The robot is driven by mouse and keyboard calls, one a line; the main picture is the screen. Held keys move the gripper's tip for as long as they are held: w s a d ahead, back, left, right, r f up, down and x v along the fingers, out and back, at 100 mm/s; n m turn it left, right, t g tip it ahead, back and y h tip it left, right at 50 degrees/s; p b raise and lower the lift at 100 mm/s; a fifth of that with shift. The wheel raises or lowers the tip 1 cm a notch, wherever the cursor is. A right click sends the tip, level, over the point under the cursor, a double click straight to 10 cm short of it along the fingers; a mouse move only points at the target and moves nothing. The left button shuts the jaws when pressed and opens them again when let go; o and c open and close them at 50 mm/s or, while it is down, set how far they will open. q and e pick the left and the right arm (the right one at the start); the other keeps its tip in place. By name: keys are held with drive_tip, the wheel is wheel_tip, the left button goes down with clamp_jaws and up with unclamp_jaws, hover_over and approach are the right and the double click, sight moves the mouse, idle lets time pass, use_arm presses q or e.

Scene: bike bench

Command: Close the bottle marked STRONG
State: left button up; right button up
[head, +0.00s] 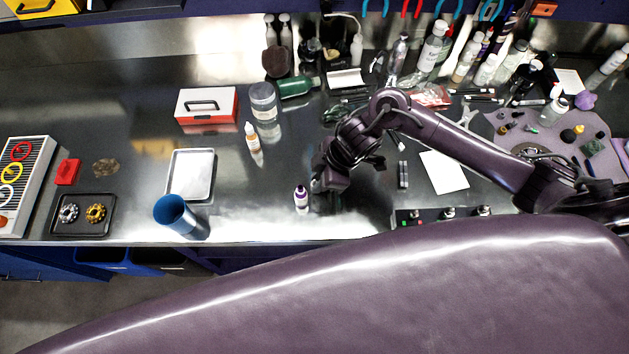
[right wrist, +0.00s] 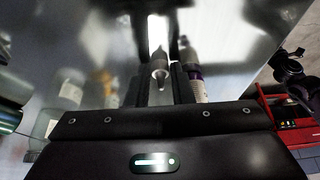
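A small white bottle with a purple label (head: 302,199) stands upright near the bench's front edge. It also shows in the right wrist view (right wrist: 194,77), just right of the fingers. Its marking is too small to read. My right gripper (head: 319,187) is low over the bench, close to the bottle's right side in the head view. In the right wrist view, a small grey pointed piece (right wrist: 160,72) sits between the two dark fingers (right wrist: 160,60); I cannot tell whether they grip it. My left gripper is out of view.
A blue cup (head: 174,214) and a pale tray (head: 190,174) are to the left. A red-and-white box (head: 207,105) and a jar (head: 263,101) stand behind. A white sheet (head: 444,172) lies to the right. The bench between cup and bottle is clear.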

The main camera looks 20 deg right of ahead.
clamp_jaws()
wheel_tip(320, 180, up, 20)
drive_tip(key=p, duration=0.2)
idle(0.4)
